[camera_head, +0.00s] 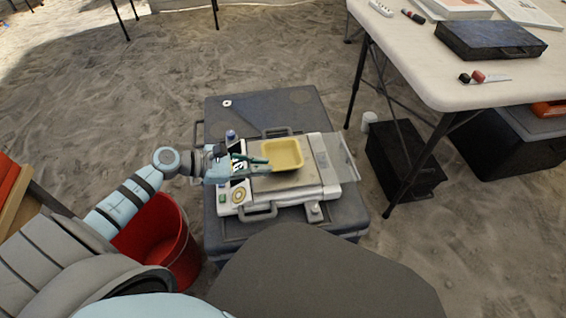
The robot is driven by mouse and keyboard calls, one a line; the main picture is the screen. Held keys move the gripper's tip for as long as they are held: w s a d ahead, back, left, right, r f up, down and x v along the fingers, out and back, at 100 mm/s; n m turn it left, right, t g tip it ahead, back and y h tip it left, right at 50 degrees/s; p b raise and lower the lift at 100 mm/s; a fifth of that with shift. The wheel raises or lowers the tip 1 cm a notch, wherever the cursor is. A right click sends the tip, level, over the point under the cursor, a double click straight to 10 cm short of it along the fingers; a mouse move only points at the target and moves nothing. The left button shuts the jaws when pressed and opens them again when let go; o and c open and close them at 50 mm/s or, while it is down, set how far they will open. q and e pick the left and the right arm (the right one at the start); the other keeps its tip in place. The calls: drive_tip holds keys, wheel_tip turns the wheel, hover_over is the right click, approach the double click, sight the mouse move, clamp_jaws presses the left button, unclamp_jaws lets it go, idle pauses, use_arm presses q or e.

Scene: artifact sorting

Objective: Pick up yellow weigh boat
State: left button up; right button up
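The yellow weigh boat (284,153) is a shallow, rounded square tray. It sits on the flat top of a white and grey device (318,187), which rests on a dark grey case. My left gripper (268,165) reaches in from the left, with its dark green fingers at the boat's left edge and near left corner. The fingers look spread apart, with a gap between them. I cannot tell whether they touch the boat. My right gripper is not in view.
The dark grey case (345,213) stands on sandy ground. A red bucket (178,240) is below my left arm. A white table (455,85) at the right carries a black box (490,40), markers and papers. Dark crates stand beneath it. Open sand lies behind the case.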

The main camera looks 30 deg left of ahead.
sight(285, 168)
use_arm(q)
drive_tip(key=shift+x, duration=0.75)
drive_tip(key=b+x, duration=0.1)
drive_tip(key=x, duration=0.4)
drive_tip(key=shift+w+d+b, duration=0.15)
drive_tip(key=shift+d+b, duration=0.25)
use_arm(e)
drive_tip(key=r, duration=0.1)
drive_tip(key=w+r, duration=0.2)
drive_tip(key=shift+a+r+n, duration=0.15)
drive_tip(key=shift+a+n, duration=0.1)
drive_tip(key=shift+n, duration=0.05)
use_arm(q)
clamp_jaws()
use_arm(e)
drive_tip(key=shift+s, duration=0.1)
